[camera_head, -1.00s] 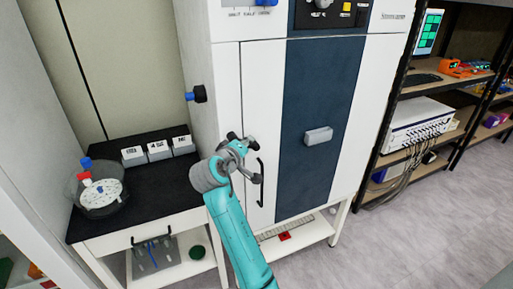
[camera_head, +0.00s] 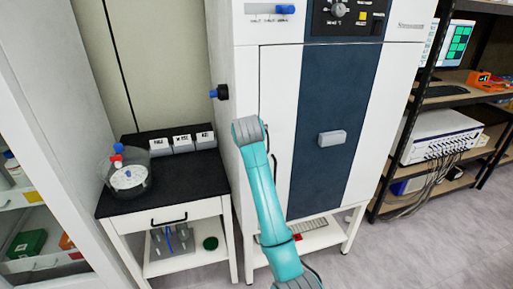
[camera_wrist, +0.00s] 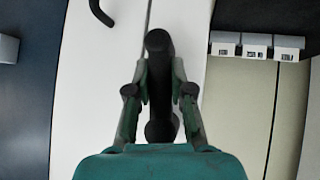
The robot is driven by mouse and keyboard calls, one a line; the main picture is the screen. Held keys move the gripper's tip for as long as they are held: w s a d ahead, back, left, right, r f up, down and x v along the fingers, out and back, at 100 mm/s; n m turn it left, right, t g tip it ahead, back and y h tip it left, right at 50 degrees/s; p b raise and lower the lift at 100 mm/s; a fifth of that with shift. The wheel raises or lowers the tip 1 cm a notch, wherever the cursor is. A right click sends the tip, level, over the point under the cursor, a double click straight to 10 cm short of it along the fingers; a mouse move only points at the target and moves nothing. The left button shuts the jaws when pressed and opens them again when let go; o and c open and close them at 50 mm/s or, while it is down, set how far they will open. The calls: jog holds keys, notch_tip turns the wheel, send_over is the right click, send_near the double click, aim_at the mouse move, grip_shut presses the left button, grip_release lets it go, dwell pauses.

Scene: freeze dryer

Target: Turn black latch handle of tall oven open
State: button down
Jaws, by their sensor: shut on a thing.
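The tall oven (camera_head: 310,120) is a white cabinet with a dark blue panel. In the wrist view a black latch handle (camera_wrist: 158,42) with rounded ends stands lengthwise in front of the white door (camera_wrist: 95,90). My gripper (camera_wrist: 159,75) has its two fingers on either side of it and is shut on it. In the head view my arm hides my gripper and the latch. A black bar handle (camera_head: 276,168) is on the white door, partly behind my arm; it also shows at the top of the wrist view (camera_wrist: 101,12).
A blue-tipped black knob (camera_head: 219,92) sticks out of the oven's left side. A black-topped table (camera_head: 180,185) with a clear round vessel (camera_head: 128,178) and labelled boxes (camera_head: 182,144) stands left. Shelves (camera_head: 440,95) with instruments stand right. Floor is free in front at right.

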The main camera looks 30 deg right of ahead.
jog(key=shift+w+a+f+m+y, duration=0.1)
jog(key=shift+a+m+y, duration=0.2)
jog(key=shift+y, duration=0.4)
jog(key=c, duration=1)
grip_release()
jog(key=v, duration=1.2)
jog(key=shift+f, duration=0.1)
